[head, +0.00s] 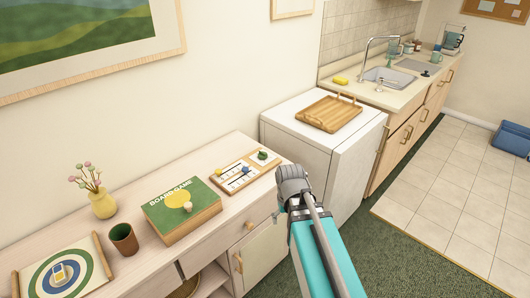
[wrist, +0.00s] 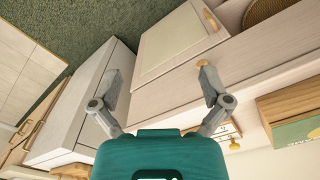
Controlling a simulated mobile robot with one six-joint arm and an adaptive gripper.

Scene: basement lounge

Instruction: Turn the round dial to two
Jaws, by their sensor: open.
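A small dark green round knob (head: 263,154), which looks like the dial, sits on a light wooden plate at the far right end of the sideboard. Its number marks are too small to read. Beside it lies a wooden panel (head: 225,187) with a white face and small yellow and blue knobs. My gripper (head: 291,182) is just right of and nearer than the plate, by the sideboard's end, apart from the dial. In the wrist view my gripper (wrist: 160,74) is open and empty, with the sideboard front between its fingers. I cannot make out the dial there.
The sideboard (head: 135,278) also holds a board game box (head: 170,222), a brown cup (head: 123,239), a yellow vase (head: 103,204) and a target board (head: 95,250). A white appliance (head: 298,145) with a wooden tray (head: 312,124) stands beyond its right end. Green carpet (head: 400,258) is clear at right.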

